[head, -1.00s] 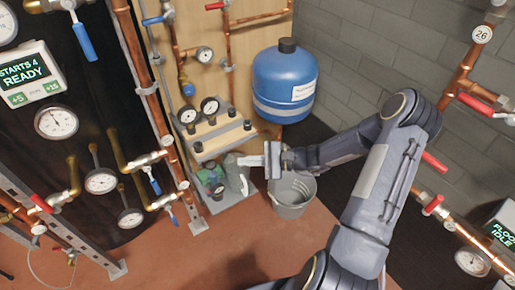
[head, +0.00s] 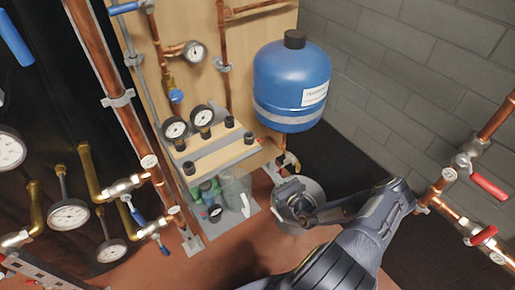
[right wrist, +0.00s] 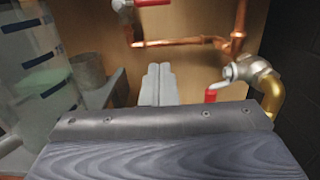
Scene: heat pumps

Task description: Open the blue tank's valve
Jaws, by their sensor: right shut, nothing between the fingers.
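The blue tank (head: 291,80) hangs on the wooden board in the head view. Below it a small valve (head: 287,160) with a red handle shows partly, above my right gripper. In the right wrist view the valve body (right wrist: 250,72) is silver, on a brass elbow (right wrist: 272,95), with its red lever (right wrist: 214,92) pointing left and down. My right gripper (right wrist: 158,82) is shut and empty, left of the lever and apart from it. In the head view its fingertips are hard to make out above the bucket. My left gripper is not in view.
A grey bucket (head: 312,203) stands below the tank, partly behind my right arm. A manifold with gauges (head: 203,118) is to the left, over a clear container (head: 236,190). Copper pipes (right wrist: 180,42) run along the board. Another red-handled valve (head: 488,184) is at the far right.

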